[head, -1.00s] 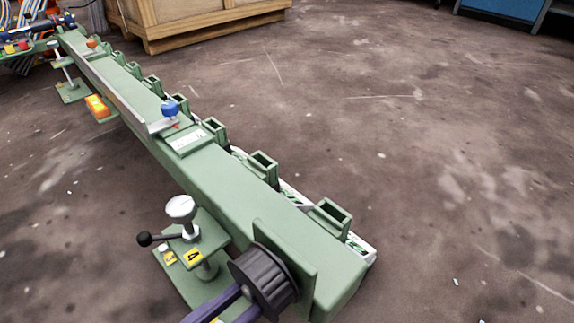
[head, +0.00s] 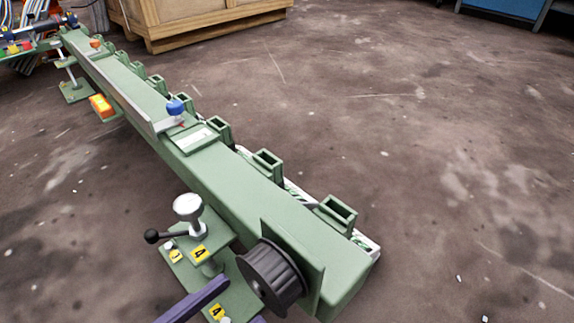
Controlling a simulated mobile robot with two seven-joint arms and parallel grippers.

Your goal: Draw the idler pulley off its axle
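The idler pulley (head: 272,277) is a dark grey, ribbed wheel at the near end of the green beam (head: 222,192). It sits on its axle against a green end plate (head: 300,258). The axle is mostly hidden by the pulley. My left gripper (head: 243,300), judged by the side it comes from, shows as two purple fingers at the bottom edge. They are spread apart in front of the pulley, with nothing seen between them. The upper fingertip is just left of the pulley. The lower finger is mostly cut off. My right gripper is not in view.
A bracket with a white knob (head: 188,206) and a black ball lever (head: 152,236) stands close left of the pulley. A blue knob (head: 175,107) and an orange box (head: 101,106) are farther along the beam. The floor at right is clear.

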